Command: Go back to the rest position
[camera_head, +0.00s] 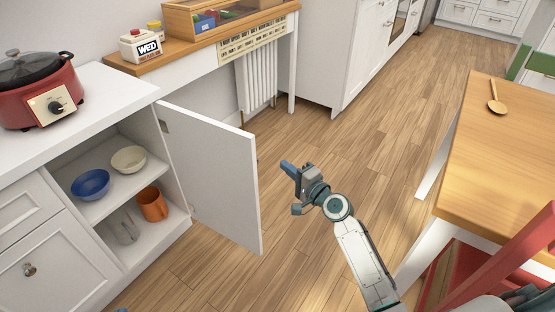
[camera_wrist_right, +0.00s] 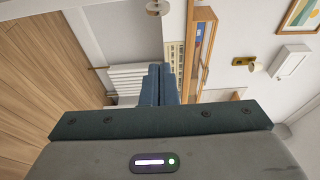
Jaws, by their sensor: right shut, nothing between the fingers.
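My right gripper (camera_head: 288,168) is out over the wooden floor, just right of the open white cabinet door (camera_head: 225,175). Its blue fingers are together with nothing between them. In the right wrist view the shut fingers (camera_wrist_right: 157,85) point toward a white radiator and the wooden counter. The gripper looks apart from the door. My left gripper cannot be made out in the head view; only a tiny blue bit shows at the bottom left edge.
The open cabinet holds a blue bowl (camera_head: 90,184), a cream bowl (camera_head: 128,159) and an orange mug (camera_head: 152,204). A red cooker (camera_head: 38,90) stands on the counter. A wooden table (camera_head: 500,165) with a wooden spoon (camera_head: 496,97) is at right. Floor between is clear.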

